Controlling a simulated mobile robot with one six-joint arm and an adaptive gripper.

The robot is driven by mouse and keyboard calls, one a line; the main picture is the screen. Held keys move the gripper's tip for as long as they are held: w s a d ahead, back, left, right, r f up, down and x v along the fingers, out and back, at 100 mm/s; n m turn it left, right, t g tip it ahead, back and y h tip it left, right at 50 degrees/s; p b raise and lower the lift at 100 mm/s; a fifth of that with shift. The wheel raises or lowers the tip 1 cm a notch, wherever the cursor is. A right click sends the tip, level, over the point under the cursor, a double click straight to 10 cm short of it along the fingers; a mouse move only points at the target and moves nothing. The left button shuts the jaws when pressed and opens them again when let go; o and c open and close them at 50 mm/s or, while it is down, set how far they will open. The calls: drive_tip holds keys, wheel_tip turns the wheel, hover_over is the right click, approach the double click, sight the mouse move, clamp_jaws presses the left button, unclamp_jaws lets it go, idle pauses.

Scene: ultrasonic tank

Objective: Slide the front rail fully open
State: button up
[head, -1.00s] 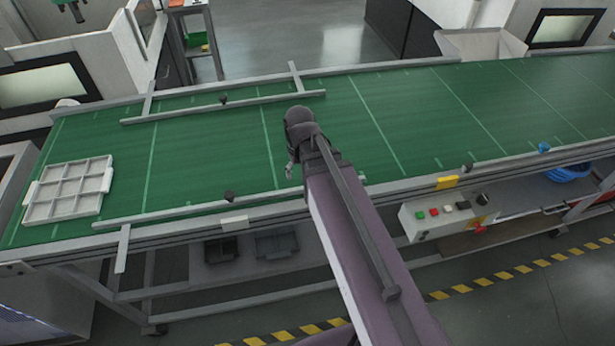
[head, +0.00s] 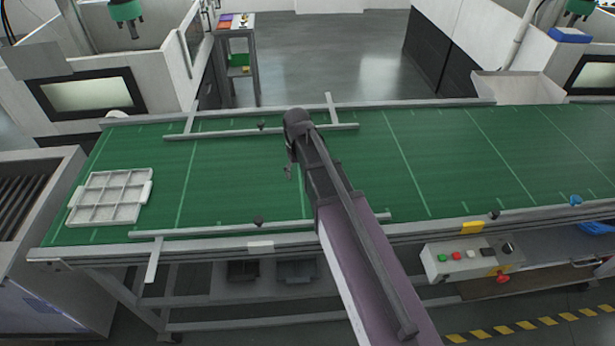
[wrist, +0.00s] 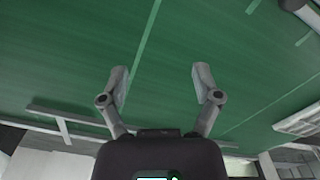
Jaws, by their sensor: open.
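The front rail (head: 205,231) is a grey bar along the near side of the green belt, with a dark knob (head: 258,222) on top. Its right part passes behind my arm and shows again to the right. My gripper (head: 290,172) hangs over the belt, beyond the front rail and a little right of the knob in the picture. In the wrist view my gripper (wrist: 160,80) has its two fingers wide apart, with only bare green belt between them. It is apart from the rail and holds nothing.
A similar back rail (head: 225,131) with a knob runs along the far side. A white divided tray (head: 104,222) lies on the belt's left end. A control box (head: 470,256) sits below the front edge at right. The belt's middle is clear.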

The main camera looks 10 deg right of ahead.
drive_tip(key=w+a+r+n+p, duration=0.3)
drive_tip(key=w+a+r+p, duration=0.2)
drive_tip(key=w+a, duration=0.5)
drive_tip(key=shift+w+a+r+n, duration=0.25)
drive_tip(key=shift+a+n, duration=0.15)
drive_tip(key=shift+a, duration=0.45)
drive_tip(key=s+d+f+m+b, duration=0.2)
drive_tip(key=s+d+f+b, duration=0.2)
drive_tip(key=s+d, duration=0.3)
drive_tip(key=s+d+f+m+b, duration=0.3)
drive_tip(key=s+d, duration=0.4)
drive_tip(key=s, duration=0.3)
drive_tip(key=s+d+f+m+b, duration=0.3)
drive_tip(key=s+d+f+b, duration=0.2)
drive_tip(key=s+d, duration=0.2)
drive_tip(key=shift+s+d, duration=0.35)
drive_tip(key=shift+s, duration=0.35)
drive_tip(key=shift+d, duration=0.15)
